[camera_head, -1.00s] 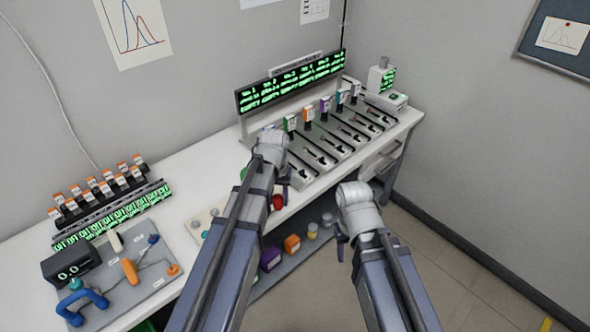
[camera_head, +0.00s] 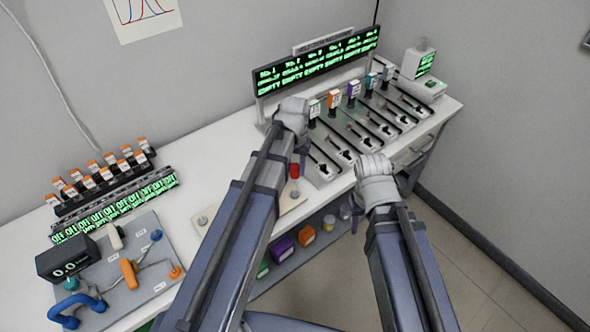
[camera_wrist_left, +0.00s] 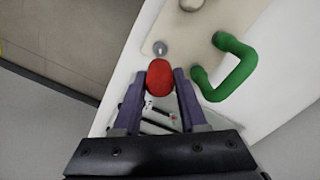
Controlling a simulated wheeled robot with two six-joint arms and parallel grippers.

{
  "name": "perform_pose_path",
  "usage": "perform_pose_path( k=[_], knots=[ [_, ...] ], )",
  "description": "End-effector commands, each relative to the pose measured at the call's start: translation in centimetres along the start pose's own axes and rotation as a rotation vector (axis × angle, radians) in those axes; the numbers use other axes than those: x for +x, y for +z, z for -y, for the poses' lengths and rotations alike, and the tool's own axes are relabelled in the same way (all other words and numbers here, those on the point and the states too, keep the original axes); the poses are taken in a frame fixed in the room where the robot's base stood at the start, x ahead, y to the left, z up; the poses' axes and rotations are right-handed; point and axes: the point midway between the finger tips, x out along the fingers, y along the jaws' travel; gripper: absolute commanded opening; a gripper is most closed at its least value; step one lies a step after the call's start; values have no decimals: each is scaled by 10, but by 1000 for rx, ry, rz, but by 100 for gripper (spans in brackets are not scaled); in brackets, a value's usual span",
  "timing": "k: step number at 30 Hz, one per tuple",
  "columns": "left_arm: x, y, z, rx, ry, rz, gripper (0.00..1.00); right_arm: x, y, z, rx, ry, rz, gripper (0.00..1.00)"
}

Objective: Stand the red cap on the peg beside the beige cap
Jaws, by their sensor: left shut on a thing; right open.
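The red cap (camera_head: 294,170) is held between the fingers of my left gripper (camera_wrist_left: 160,84), which is shut on it. The red cap (camera_wrist_left: 159,78) shows clearly in the left wrist view. A bare grey metal peg (camera_wrist_left: 160,47) stands on the beige board (camera_wrist_left: 172,30) just beyond it in that view. A pale round piece (camera_wrist_left: 191,4), cut off by the top edge, may be the beige cap. In the head view my left arm hides much of the board. My right gripper (camera_head: 354,222) is open and empty in front of the bench.
A green handle (camera_wrist_left: 236,62) stands right of the red cap in the left wrist view. A row of slotted stations (camera_head: 350,135) lies right of my left gripper. A grey panel (camera_head: 120,285) is at left. Several coloured things sit on the lower shelf (camera_head: 275,268).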

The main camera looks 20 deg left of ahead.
Motion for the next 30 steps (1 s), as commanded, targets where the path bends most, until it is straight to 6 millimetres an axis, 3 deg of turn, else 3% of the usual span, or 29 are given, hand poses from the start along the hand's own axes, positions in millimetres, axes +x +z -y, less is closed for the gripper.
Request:
perform_pose_path(
  k=[2,17,30],
  knots=[
    [8,0,0,22,0,0,0,8,-1,1,0,0,0,50],
    [6,0,0,-7,0,0,0,6,-1,1,0,0,0,50],
    [40,0,0,-15,0,0,0,40,-3,4,0,0,0,50]
  ],
)
